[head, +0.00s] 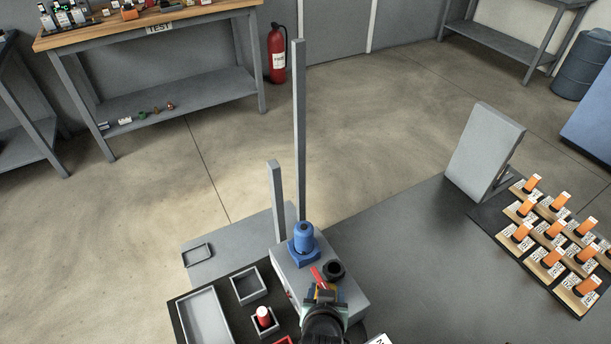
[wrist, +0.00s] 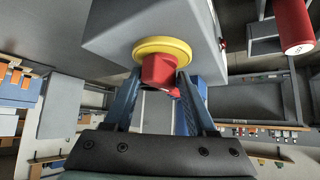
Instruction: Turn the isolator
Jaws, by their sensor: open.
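The isolator is a red knob (wrist: 159,70) on a round yellow plate (wrist: 160,46), fixed to a face of a grey box (wrist: 110,32) in the wrist view. My gripper (wrist: 159,78) is open, with one blue finger on each side of the red knob. The fingertips reach up close to the yellow plate. I cannot tell whether either finger touches the knob. In the head view my gripper (head: 325,294) is at the near side of the grey box (head: 350,292) and mostly hides the isolator.
A blue motor-like part (head: 303,239), a black ring (head: 334,270) and a red lever (head: 318,276) are on the box. A tray (head: 207,318) and a red cylinder (head: 264,317) stand to its left. Labelled blocks with orange tops (head: 553,229) stand at right.

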